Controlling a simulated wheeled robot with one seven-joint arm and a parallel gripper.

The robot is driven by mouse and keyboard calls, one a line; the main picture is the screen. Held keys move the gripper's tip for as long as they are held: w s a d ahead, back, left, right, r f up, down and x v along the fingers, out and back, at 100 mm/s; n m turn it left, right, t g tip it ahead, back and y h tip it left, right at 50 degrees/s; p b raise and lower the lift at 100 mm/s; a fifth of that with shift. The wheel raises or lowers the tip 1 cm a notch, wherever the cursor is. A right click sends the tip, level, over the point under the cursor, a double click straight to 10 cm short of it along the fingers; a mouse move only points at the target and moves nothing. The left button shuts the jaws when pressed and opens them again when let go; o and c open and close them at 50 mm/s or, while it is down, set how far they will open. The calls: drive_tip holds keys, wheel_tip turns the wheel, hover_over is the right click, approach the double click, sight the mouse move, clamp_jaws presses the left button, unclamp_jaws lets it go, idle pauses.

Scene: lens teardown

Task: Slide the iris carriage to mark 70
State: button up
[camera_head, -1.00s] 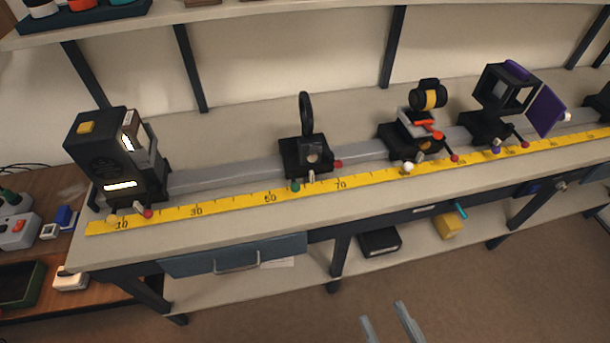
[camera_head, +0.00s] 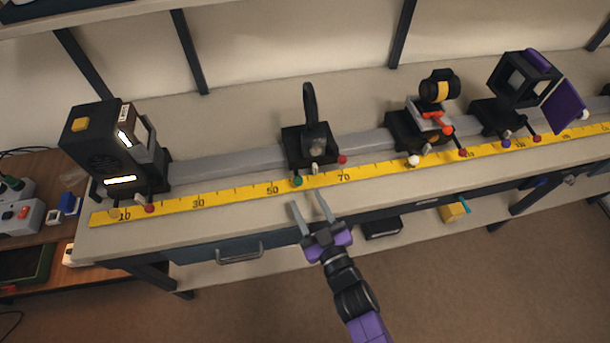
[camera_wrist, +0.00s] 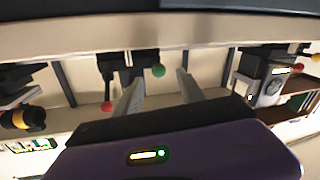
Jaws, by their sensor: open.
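The carriage with an upright black ring (camera_head: 310,105), which looks like the iris carriage, sits on the grey rail between marks 50 and 70 of the yellow scale (camera_head: 235,192). It has a green knob (camera_head: 297,181), a pale lever (camera_head: 316,169) and a red knob (camera_head: 342,159) at its front. My gripper (camera_head: 308,200) is open and empty, with its fingertips just in front of the scale, below the carriage's front knobs and apart from them. In the wrist view, the green knob (camera_wrist: 158,70) shows between the fingers, and the ring is not clearly visible.
A black lamp housing (camera_head: 105,150) stands near mark 10. To the right on the rail are a carriage with a yellow-banded cylinder (camera_head: 440,88) and one with a purple panel (camera_head: 563,104). The rail beside the ring carriage is free on both sides.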

sight(298, 182)
drive_tip(key=x, duration=0.7)
drive_tip(key=shift+w+b, duration=0.3)
drive_tip(key=shift+r, duration=0.1)
drive_tip(key=shift+c, duration=0.3)
clamp_jaws()
idle(0.8)
